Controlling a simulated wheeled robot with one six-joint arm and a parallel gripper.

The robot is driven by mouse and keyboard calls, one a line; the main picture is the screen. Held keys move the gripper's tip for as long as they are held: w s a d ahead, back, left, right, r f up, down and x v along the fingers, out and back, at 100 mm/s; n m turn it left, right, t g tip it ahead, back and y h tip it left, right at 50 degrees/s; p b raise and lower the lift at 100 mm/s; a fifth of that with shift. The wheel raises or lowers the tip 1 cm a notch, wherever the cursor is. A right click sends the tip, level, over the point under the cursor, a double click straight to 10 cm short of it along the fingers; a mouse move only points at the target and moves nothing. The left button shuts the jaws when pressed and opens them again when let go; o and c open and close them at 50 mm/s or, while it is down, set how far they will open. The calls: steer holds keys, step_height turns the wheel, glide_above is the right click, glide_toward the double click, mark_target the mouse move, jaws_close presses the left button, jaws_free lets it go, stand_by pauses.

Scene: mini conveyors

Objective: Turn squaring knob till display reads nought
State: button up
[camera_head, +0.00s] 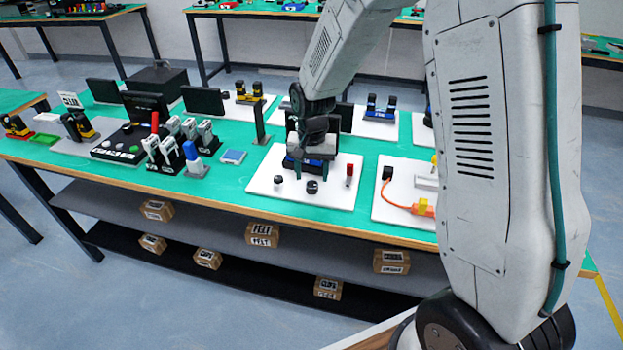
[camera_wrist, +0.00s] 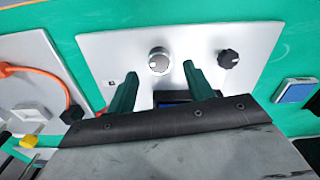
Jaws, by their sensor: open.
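A white board (camera_head: 262,187) carries two knobs, and it also shows in the wrist view (camera_wrist: 100,45). One is a round knob (camera_wrist: 159,60) with a pale silver top and dark rim, and it shows in the head view (camera_head: 312,187). The other is a black knob (camera_wrist: 228,58), left of it in the head view (camera_head: 278,179). Which is the squaring knob, I cannot tell. My gripper (camera_wrist: 160,67) is open, its green fingertips either side of the silver-topped knob in the picture; contact is unclear. A dark screen (camera_head: 345,117) stands behind my gripper; no reading is legible.
A red upright handle (camera_head: 349,170) stands on the board's right side. A blue pad (camera_head: 232,157) lies left of the board. Another white board (camera_head: 390,212) with an orange cable (camera_head: 398,206) is close on the right. Levers and screens crowd the left bench.

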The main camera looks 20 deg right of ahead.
mark_target(312, 184)
step_height(312, 184, up, 5)
steer(key=shift+f, duration=0.1)
stand_by(0.5)
steer(key=s+d+r+n, duration=0.1)
steer(key=s+r, duration=0.4)
steer(key=s, duration=0.5)
steer(key=s+d+r+n+t, duration=0.1)
steer(key=s+r+n, duration=0.1)
steer(key=s+r, duration=0.4)
steer(key=s+r+n, duration=0.2)
steer(key=s+r, duration=0.4)
steer(key=s, duration=0.8)
steer(key=shift+s+d, duration=0.2)
steer(key=shift+d, duration=0.2)
stand_by(1.0)
